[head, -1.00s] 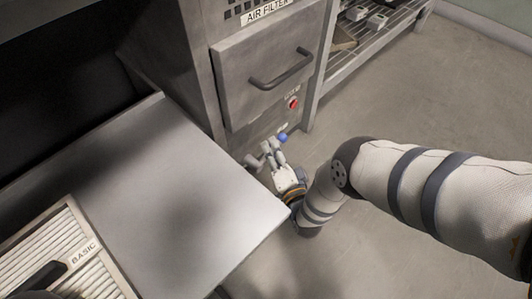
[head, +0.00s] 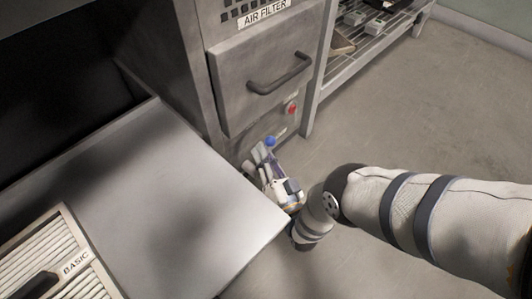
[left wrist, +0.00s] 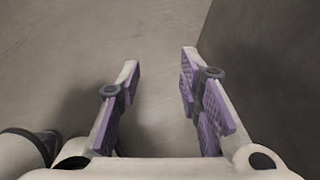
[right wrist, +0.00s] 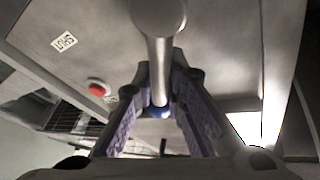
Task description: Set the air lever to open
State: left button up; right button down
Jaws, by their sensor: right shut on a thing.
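The air lever is a grey metal rod (right wrist: 160,62) with a blue knob (head: 270,141), low on the front of the air filter cabinet (head: 237,105). In the right wrist view the rod runs down between my right fingers, with a bit of the blue knob (right wrist: 160,112) behind it. My right gripper (head: 262,158) is shut on the lever. The lever's pivot and any position marks on it are hard to make out. My left gripper (left wrist: 160,66) shows only in the left wrist view, open and empty above a plain grey surface.
A drawer with a dark handle (head: 280,73) and a red button (head: 291,108) are on the cabinet front above the lever. A metal table (head: 170,190) with a tray labelled BASIC (head: 60,250) stands at left. A shelf rack (head: 365,45) stands behind; the floor at right is clear.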

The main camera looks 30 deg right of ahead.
jog(key=shift+s+a, duration=0.1)
dwell(0.4)
jog(key=c, duration=1.6)
grip_release()
jog(key=v, duration=1.2)
